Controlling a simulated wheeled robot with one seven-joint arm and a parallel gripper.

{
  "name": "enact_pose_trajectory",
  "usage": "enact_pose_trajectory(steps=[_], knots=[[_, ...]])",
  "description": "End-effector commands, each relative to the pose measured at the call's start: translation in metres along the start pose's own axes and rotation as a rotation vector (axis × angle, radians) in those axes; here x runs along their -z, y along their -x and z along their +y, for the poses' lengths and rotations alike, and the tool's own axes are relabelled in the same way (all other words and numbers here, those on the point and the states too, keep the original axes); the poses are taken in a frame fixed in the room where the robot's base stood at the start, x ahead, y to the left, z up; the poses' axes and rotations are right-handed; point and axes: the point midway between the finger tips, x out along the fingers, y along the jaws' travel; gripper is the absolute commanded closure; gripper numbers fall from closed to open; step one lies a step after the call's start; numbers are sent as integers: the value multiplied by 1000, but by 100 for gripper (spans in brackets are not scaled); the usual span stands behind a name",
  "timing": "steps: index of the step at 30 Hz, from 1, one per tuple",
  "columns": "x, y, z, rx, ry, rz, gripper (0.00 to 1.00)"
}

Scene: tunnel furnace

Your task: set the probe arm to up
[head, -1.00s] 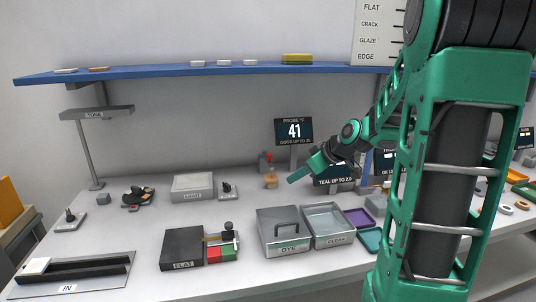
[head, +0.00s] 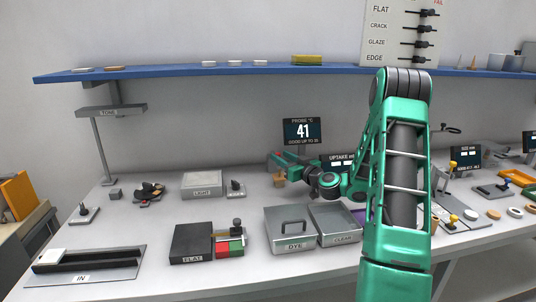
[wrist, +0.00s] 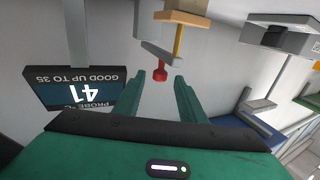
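The probe display (head: 302,131) reads 41, good up to 35, and stands at the back of the bench; it appears upside down in the wrist view (wrist: 82,90). In the wrist view, a red knob (wrist: 159,75) sits on the end of a grey arm (wrist: 158,52), in line with the gap between my fingers. I cannot tell whether the fingers touch it. My gripper (head: 280,162) is open, with its fingertips (wrist: 160,78) apart. In the head view it partly covers the probe. A tan piece (head: 279,181) stands just below the fingers.
The LIGHT box (head: 202,184) and a small lever block (head: 235,189) stand left of my gripper. The DYE tray (head: 290,232) and CLEAR tray (head: 335,224) lie in front. A blue shelf (head: 170,71) runs above the bench.

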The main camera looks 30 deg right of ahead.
Motion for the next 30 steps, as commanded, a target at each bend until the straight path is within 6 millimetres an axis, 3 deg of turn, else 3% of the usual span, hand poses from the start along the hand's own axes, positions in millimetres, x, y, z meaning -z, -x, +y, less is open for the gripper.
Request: enact_pose_trajectory(steps=[15,28,30], knots=[[0,-62,3,-3,1,1,63],[0,-72,3,-4,0,1,63],[0,-72,3,-4,0,1,77]])
